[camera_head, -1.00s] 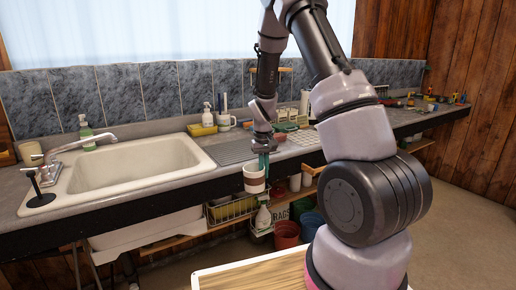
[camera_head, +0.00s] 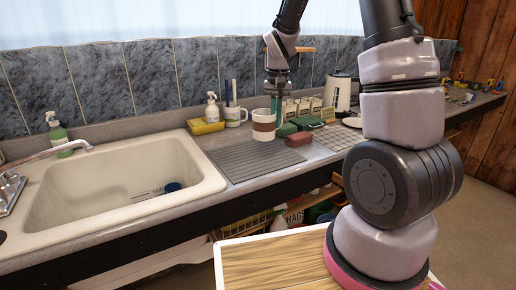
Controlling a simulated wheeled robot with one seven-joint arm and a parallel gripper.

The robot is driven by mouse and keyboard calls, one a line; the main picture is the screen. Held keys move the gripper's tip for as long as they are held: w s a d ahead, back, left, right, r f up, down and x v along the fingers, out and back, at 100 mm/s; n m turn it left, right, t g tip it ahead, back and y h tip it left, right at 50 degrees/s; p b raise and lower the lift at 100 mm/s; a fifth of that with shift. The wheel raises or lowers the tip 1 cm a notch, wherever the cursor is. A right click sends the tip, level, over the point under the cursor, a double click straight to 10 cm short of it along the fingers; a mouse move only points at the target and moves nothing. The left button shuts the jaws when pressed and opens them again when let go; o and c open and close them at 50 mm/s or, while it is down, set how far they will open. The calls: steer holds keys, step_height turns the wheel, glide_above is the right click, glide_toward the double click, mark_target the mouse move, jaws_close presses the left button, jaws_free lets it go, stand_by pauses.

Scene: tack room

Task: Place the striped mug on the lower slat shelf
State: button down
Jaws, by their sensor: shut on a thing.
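The striped mug (camera_head: 264,124), white with a brown band, is upright above the back part of the counter's grey ribbed mat. My gripper (camera_head: 276,108) points down and is shut on the mug at its right side, with teal fingertips. I cannot tell whether the mug's base touches anything. The lower slat shelf under the counter is mostly hidden by the counter front and my body; stored items show there, such as a wire basket (camera_head: 245,225) and a bag with lettering (camera_head: 298,212).
The ribbed mat (camera_head: 250,163) is bare in front of the mug. A yellow sponge (camera_head: 206,126), soap bottle (camera_head: 212,108) and white cup (camera_head: 235,116) stand left. The sink (camera_head: 120,180) is further left.

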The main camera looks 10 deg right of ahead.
step_height(320, 180, down, 9)
steer(key=shift+f, duration=0.2)
steer(key=shift+f, duration=0.1)
steer(key=c, duration=1)
jaws_free()
